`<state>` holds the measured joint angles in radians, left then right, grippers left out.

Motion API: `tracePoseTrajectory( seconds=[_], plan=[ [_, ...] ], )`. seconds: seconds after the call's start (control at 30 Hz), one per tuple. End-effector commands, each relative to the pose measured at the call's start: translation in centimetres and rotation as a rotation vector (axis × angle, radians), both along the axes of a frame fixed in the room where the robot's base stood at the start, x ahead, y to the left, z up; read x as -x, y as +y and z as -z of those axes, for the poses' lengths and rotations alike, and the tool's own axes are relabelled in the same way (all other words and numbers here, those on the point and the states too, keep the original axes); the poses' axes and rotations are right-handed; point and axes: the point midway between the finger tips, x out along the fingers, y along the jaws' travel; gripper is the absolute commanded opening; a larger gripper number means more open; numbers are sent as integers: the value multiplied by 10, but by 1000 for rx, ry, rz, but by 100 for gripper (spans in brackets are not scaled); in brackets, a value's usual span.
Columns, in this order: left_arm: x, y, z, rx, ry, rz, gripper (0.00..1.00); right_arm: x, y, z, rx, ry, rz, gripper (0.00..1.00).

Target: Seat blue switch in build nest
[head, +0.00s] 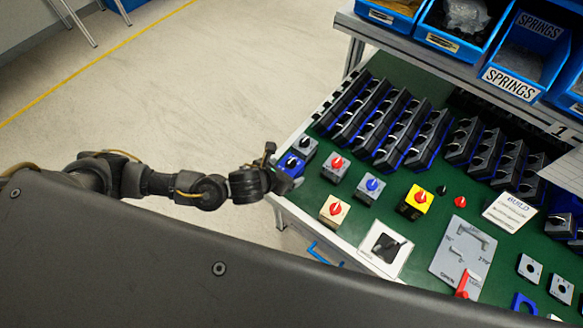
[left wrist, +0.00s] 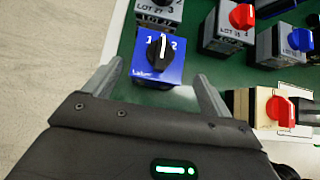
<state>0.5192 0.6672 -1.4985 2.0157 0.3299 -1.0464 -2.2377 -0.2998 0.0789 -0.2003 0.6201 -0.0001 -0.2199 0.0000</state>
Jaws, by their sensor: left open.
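The blue switch (head: 290,163), a blue-faced block with a black knob, stands at the left end of the green bench. In the left wrist view the blue switch (left wrist: 172,72) shows its face, with its near edge between the fingertips. My left gripper (head: 280,168) is open at it, and the left wrist view shows one finger to each side (left wrist: 158,72). Contact cannot be told. A card marked BUILD (head: 510,212) lies at the right of the bench; which fixture is the build nest is not clear. My right gripper is not in view.
Grey switches with a red knob (head: 335,167) and a blue knob (head: 370,187) stand close by, with a beige one (head: 334,210) and a yellow one (head: 416,201). Racks of black switches (head: 390,125) fill the back. A grey plate (head: 463,248) lies right.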

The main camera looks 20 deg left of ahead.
Motion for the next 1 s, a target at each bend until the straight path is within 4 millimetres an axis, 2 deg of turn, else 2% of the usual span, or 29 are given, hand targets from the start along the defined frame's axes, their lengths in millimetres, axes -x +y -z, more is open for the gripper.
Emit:
tracePoseTrajectory(
  seconds=[0.17, 0.37, 0.53, 0.83, 1.0],
  plan=[
    [-4, -1, 2, -1, 0, -1, 84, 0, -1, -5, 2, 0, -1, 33],
    [-23, -5, 17, -2, 0, -1, 84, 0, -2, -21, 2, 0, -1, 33],
    [-34, -10, 32, 0, 0, 0, 84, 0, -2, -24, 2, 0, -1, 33],
    [-36, -10, 36, 1, -1, -1, 84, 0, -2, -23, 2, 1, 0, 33],
    [-36, -10, 36, 1, 0, -1, 63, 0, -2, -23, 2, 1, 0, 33]
  ],
)
